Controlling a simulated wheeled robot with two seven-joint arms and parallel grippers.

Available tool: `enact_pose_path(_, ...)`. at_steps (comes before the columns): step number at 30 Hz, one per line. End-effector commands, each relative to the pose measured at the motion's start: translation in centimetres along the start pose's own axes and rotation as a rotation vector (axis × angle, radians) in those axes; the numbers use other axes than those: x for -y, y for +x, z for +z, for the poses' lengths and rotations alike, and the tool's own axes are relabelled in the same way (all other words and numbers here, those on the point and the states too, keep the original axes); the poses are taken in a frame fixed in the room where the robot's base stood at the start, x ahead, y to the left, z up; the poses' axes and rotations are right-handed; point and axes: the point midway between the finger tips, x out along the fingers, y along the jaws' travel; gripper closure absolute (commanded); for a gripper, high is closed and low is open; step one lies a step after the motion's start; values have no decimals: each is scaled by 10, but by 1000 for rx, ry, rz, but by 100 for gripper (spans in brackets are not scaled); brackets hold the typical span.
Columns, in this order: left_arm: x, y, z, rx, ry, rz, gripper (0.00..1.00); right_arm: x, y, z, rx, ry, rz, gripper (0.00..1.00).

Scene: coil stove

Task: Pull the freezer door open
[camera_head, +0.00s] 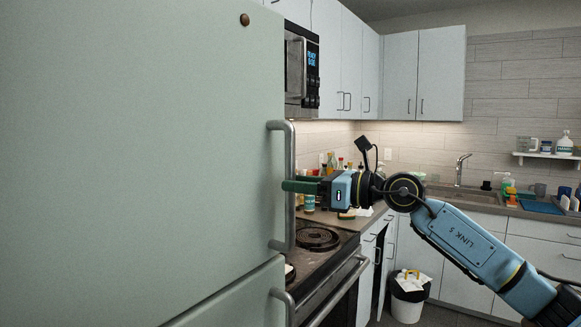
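The freezer door (140,130) is the large pale grey-green upper door filling the left of the head view. It looks closed, lying flush above the lower door (240,300). Its vertical grey bar handle (290,222) is at the door's right edge. My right gripper (291,186) comes in from the right, with its green fingers level with the middle of the handle and overlapping it. The fingers are seen edge-on, so I cannot tell whether they are around the bar or closed on it. My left gripper is not in view.
A coil stove (318,238) stands just right of the fridge, with a microwave (301,66) above. Bottles (331,163) stand on the counter behind my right gripper. A white bin (407,303) is on the floor beneath my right arm. A sink (465,194) is at the back.

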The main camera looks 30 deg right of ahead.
Motion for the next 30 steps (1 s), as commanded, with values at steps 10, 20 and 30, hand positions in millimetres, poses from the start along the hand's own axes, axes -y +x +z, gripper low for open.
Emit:
enact_pose_path(10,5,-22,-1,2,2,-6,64,0,23,1,1,-1,0,61)
enact_pose_path(20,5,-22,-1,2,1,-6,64,0,24,0,1,-1,0,64)
enact_pose_path(30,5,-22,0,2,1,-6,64,0,24,0,0,-1,1,100)
